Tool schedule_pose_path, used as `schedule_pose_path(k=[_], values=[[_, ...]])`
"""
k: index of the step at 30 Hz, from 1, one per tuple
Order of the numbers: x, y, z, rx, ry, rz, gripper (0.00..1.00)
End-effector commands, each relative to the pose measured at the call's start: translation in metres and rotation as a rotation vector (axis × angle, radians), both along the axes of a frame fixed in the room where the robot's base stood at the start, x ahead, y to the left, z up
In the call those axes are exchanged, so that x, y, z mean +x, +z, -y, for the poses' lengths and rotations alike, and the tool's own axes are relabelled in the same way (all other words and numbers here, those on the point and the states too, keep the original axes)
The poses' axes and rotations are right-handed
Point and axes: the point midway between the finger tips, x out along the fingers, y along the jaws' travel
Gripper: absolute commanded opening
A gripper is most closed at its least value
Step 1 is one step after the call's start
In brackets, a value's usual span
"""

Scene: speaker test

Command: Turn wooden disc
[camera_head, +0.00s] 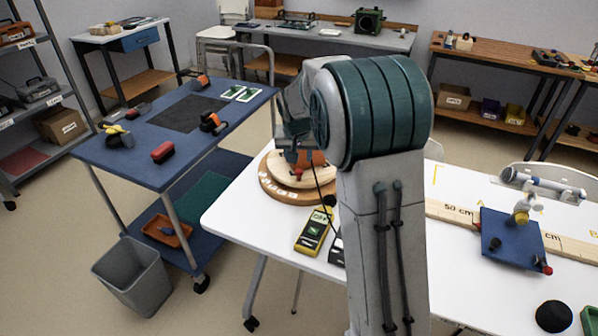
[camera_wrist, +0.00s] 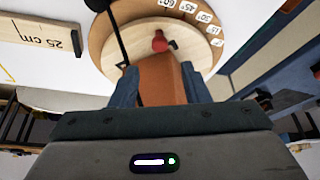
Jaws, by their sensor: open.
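The light wooden disc (camera_head: 277,166) lies on a darker round wooden base (camera_head: 283,194) with angle marks, at the left end of the white table. In the wrist view the disc (camera_wrist: 138,38) fills the top middle, and its base (camera_wrist: 233,12) shows marks for several angles. A small red knob (camera_wrist: 160,41) stands on the disc. An orange-brown block (camera_wrist: 161,78) stands between the fingers of my gripper (camera_wrist: 160,88), which is open. I cannot tell whether the fingers touch the block. In the head view my arm partly hides the disc and my gripper (camera_head: 293,142).
A black stalk (camera_wrist: 113,30) rises close to the disc. A yellow meter (camera_head: 313,232) lies in front of it. A long ruler (camera_head: 455,212) and a blue plate (camera_head: 511,238) are to the right. A blue cart (camera_head: 150,160) stands left of the table.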

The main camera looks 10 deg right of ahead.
Motion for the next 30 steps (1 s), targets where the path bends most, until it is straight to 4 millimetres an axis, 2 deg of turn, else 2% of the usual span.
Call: schedule_pose_path(k=[1,6,12,18,27,29,30], values=[[0.004,-0.013,0.002,-0.001,-0.001,-0.005,0.42],[0.017,-0.047,0.005,-0.001,0.000,-0.006,0.42],[0.030,-0.076,0.007,-0.001,0.001,-0.003,0.42],[0.036,-0.089,0.009,0.000,0.001,-0.001,0.42],[0.036,-0.091,0.009,0.001,0.001,0.000,0.42],[0.036,-0.091,0.009,0.001,0.001,0.000,0.28],[0.036,-0.091,0.008,0.001,0.001,0.000,0.17]])
